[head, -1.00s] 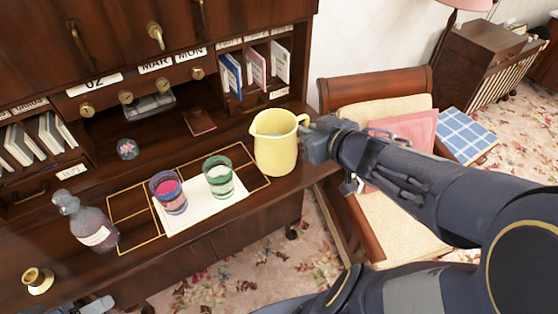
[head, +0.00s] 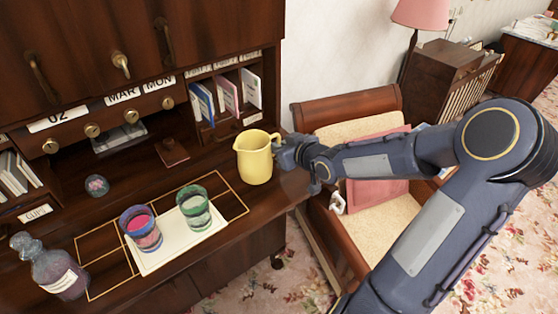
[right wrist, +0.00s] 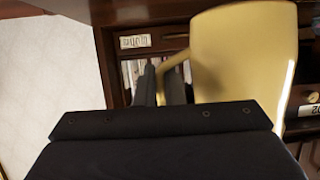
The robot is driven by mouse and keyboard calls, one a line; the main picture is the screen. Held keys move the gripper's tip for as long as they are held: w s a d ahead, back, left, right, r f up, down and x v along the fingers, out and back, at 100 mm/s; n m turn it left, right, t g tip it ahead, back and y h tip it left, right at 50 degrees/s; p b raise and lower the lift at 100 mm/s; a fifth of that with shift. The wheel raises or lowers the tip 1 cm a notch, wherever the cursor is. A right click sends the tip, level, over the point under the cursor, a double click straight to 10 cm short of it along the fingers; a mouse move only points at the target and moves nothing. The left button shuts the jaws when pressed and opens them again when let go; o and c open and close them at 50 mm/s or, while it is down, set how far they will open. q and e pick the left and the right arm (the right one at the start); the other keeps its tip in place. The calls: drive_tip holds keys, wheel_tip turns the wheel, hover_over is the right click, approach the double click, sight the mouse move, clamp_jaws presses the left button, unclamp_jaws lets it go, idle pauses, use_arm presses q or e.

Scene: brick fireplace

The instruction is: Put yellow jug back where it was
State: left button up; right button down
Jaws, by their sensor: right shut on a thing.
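The yellow jug (head: 256,162) is upright at the right end of the dark wooden desk, behind and right of the gold-lined rectangle (head: 240,201). I cannot tell whether its base touches the desk. My right gripper (head: 284,154) is shut on the jug's handle, on the jug's right side. In the right wrist view the jug (right wrist: 243,50) fills the upper right, and its handle runs to the dark fingers (right wrist: 165,84); the fingertips are partly hidden by the gripper body. My left gripper does not show.
A pink-filled glass (head: 141,229) and a green-banded glass (head: 194,208) stand on a white mat (head: 176,245). A stoppered bottle (head: 52,270) is at the left. Books (head: 228,95) fill the cubbies behind the jug. A cushioned chair (head: 375,227) stands right of the desk.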

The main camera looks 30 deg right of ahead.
drive_tip(key=shift+w+f, duration=0.2)
drive_tip(key=f, duration=0.1)
drive_tip(key=f+b, duration=0.1)
drive_tip(key=f, duration=0.1)
drive_tip(key=shift+w+d+f, duration=0.2)
drive_tip(key=shift+f, duration=0.05)
drive_tip(key=shift+f, duration=0.1)
drive_tip(key=c, duration=1.5)
unclamp_jaws()
drive_tip(key=shift+c, duration=0.2)
